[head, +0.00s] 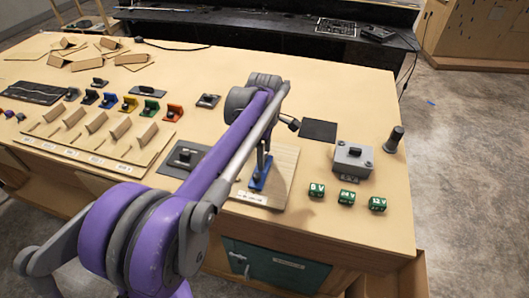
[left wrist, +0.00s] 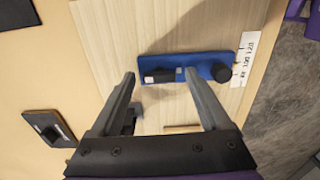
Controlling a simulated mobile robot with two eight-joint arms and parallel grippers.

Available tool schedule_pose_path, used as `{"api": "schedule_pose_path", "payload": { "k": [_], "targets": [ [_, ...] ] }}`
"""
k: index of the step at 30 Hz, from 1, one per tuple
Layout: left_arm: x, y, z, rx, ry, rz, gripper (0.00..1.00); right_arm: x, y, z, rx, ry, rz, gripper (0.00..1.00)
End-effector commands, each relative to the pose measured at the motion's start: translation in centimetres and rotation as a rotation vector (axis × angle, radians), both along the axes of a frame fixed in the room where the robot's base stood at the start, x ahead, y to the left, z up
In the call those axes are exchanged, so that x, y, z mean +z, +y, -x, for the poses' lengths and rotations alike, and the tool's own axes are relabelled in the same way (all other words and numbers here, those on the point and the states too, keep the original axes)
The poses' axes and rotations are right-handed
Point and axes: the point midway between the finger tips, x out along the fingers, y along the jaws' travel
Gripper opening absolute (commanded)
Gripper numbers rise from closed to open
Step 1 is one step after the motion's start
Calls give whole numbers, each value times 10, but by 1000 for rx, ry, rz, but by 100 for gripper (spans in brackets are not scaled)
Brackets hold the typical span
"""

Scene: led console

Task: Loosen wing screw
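A blue plate (left wrist: 205,64) lies on a light wooden board (left wrist: 110,30) in the left wrist view. It carries a round black knob (left wrist: 221,72) at its right end and a dark block (left wrist: 158,76) nearer its left end. I cannot tell which part is the wing screw. My left gripper (left wrist: 160,74) is open, its fingertips apart over the plate, with the dark block between them in the picture; contact cannot be judged. In the head view the blue plate (head: 262,174) shows below my left gripper (head: 262,160), partly hidden by it. My right gripper is not in view.
Several green cubes (head: 347,198) sit near the front edge. A dark square mat (head: 318,131) lies behind. Left are colored holders (head: 151,109) and a slotted board (head: 95,140).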

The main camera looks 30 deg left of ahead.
Motion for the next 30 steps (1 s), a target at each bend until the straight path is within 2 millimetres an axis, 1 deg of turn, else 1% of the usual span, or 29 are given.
{"api": "schedule_pose_path", "payload": {
  "k": [8,11,14,21,24,27,30],
  "targets": [
    [2,0,-1,-1,-2,0,80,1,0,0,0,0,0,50],
    [10,0,-1,-1,-2,0,80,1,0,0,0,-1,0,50],
    [26,0,0,0,-2,0,80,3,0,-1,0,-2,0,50],
    [75,0,-1,0,-2,0,80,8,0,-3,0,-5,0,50],
    [91,0,-1,0,-2,0,80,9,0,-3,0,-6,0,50],
    [102,0,0,0,-2,0,80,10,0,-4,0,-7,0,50],
    [108,0,0,0,-1,0,80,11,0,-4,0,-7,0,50]
  ]
}}
